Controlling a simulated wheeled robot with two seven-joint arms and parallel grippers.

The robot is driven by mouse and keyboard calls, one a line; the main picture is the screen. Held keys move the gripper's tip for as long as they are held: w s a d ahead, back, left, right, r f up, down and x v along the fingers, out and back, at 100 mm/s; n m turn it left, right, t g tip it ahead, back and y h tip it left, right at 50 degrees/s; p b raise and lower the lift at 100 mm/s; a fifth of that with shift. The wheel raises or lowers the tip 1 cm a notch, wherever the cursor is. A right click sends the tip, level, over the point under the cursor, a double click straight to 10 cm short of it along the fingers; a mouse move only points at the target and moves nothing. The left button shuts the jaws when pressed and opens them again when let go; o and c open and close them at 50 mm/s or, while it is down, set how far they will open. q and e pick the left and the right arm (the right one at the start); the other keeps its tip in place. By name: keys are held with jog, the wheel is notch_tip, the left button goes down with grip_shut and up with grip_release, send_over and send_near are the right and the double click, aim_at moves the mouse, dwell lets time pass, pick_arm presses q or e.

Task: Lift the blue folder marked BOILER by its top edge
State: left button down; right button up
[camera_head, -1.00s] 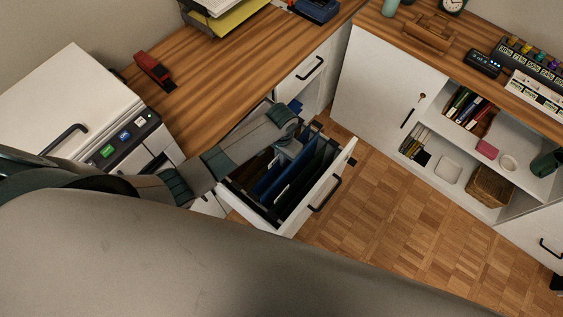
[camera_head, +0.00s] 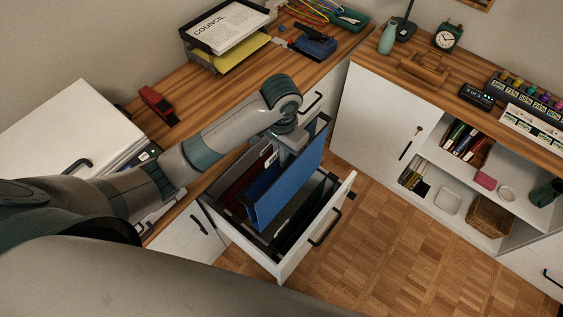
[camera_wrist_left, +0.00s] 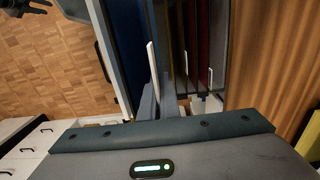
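The blue folder (camera_head: 286,184) hangs upright from my left gripper (camera_head: 289,150), raised so that most of its blue face stands above the open drawer (camera_head: 322,228). The gripper is shut on its top edge, near the back end. I cannot read BOILER on it in any view. In the left wrist view the blue folder (camera_wrist_left: 130,45) shows beyond the left gripper's fingers (camera_wrist_left: 160,98), with a pale upright tab between them. My right gripper is not seen in the head view.
Dark red folders (camera_head: 238,187) and other dark folders remain in the drawer beside the blue one. The wooden desktop (camera_head: 225,95) with a paper tray (camera_head: 229,27) lies behind. A white cabinet (camera_head: 385,110) stands at right, with clear parquet floor (camera_head: 385,235) before it.

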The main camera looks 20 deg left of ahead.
pick_arm(q)
jog(key=shift+r, duration=0.65)
notch_tip(320, 180, up, 5)
jog(key=p, duration=0.7)
dwell(0.5)
jog(key=shift+w, duration=0.1)
